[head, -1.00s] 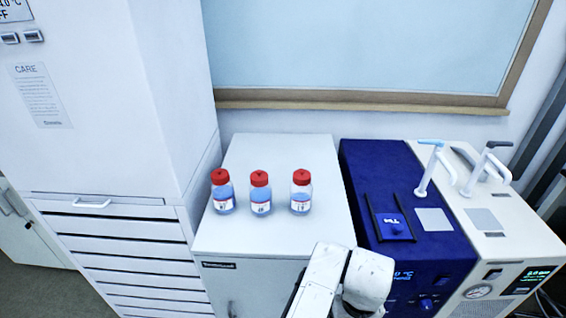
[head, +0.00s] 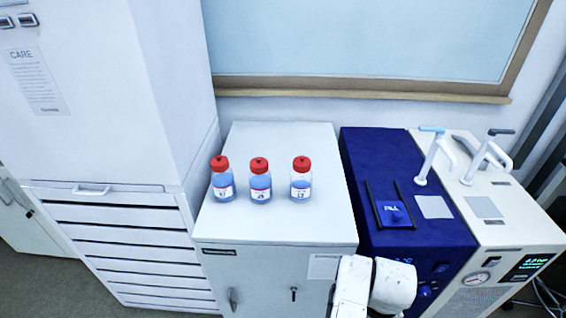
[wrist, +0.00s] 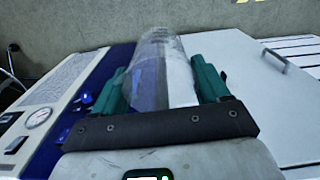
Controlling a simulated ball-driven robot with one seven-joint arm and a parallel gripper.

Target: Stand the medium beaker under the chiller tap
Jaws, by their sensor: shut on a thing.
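In the wrist view a clear beaker (wrist: 158,62) sits between the two teal fingers of my gripper (wrist: 158,78). My gripper is shut on it, and the beaker's far end points away from the wrist. In the head view only a white part of my arm shows at the bottom edge; gripper and beaker are out of that view. The white chiller (head: 520,232) stands at the right. A grey square plate lies before each, one at left (head: 433,207), one at right (head: 483,207).
A blue unit (head: 375,160) with a black bracket (head: 390,208) stands left of the chiller. Three red-capped bottles (head: 260,182) stand on a white cabinet (head: 275,228). A tall white cabinet (head: 110,100) is at the left. The cabinet top before the bottles is clear.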

